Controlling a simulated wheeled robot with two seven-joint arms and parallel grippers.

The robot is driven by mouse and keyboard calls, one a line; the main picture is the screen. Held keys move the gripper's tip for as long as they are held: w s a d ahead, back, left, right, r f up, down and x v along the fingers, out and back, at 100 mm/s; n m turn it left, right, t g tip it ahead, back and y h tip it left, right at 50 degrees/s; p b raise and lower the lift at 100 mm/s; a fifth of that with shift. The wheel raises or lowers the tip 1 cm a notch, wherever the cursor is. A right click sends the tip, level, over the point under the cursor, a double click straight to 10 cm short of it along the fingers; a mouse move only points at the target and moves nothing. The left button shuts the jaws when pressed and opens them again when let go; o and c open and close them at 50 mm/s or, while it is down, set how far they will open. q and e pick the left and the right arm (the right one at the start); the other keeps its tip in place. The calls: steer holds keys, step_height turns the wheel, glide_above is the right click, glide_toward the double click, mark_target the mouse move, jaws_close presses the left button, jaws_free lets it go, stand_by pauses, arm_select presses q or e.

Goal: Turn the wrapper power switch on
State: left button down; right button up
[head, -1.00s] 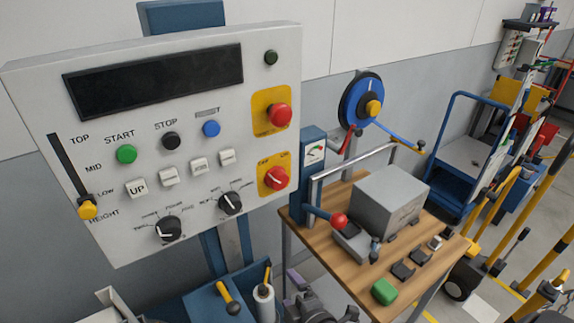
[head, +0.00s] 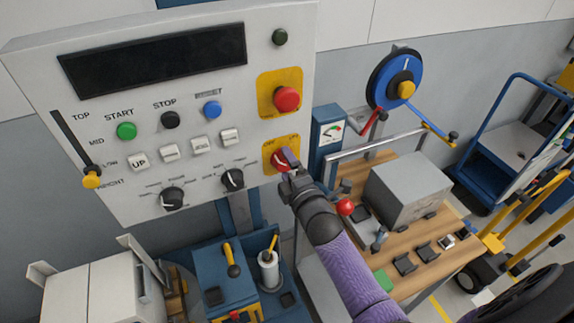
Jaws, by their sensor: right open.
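The power switch (head: 281,157) is a red rotary knob on a yellow plate marked OFF at the left and ON at the right, low on the right side of the white control panel (head: 215,100). My right gripper (head: 289,174) is open, with its fingertips at the knob's lower right edge. It hides part of the knob, and I cannot tell whether the fingers touch it. A pale mark shows on the knob, but its exact direction is hard to read. My left gripper is not in view.
A red push button (head: 286,98) on another yellow plate sits just above the switch. A black selector knob (head: 232,179) is to its left. A wooden bench (head: 406,262) with a grey box (head: 408,189) and a red-balled lever (head: 345,207) stands close at right.

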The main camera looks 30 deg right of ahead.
steer(key=shift+w, duration=0.4)
steer(key=c, duration=1.2)
